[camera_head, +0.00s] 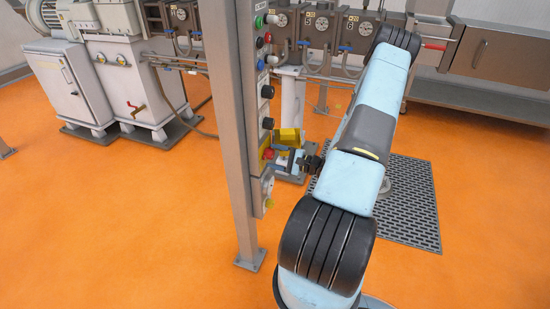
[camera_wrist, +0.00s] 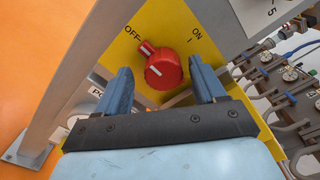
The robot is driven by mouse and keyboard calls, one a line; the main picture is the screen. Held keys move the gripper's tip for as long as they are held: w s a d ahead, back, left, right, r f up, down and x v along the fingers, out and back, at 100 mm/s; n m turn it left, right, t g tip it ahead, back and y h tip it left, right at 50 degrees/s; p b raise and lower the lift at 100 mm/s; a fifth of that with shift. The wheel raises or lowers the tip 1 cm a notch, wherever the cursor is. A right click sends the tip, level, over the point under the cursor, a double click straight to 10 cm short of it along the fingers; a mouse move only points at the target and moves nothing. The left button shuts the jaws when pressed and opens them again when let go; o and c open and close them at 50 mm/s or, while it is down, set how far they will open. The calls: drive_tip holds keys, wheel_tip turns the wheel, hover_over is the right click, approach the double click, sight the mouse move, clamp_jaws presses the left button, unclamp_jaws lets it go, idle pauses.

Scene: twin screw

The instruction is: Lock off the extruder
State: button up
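The red rotary knob (camera_wrist: 164,70) sits on a yellow plate (camera_wrist: 170,28) marked OFF at upper left and ON at upper right. A narrow red end with a white mark points towards OFF. The knob also shows small on the post panel in the head view (camera_head: 267,154). My gripper (camera_wrist: 160,68) is open in the wrist view, with one blue finger on each side of the knob and nothing held. Whether the fingers touch it cannot be told. In the head view my gripper (camera_head: 291,157) is at the panel, its fingers partly hidden. No padlock can be made out.
A grey post (camera_head: 237,130) carries the panel with several buttons and black knobs (camera_head: 266,92). A yellow box-like thing (camera_head: 288,137) is behind the panel. Gauges and valves (camera_head: 320,23) line the machine behind. The orange floor (camera_head: 130,220) at left is clear.

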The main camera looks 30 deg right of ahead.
drive_tip(key=shift+s+d, duration=0.3)
drive_tip(key=shift+d, duration=0.1)
drive_tip(key=v, duration=1.3)
drive_tip(key=shift+a, duration=0.15)
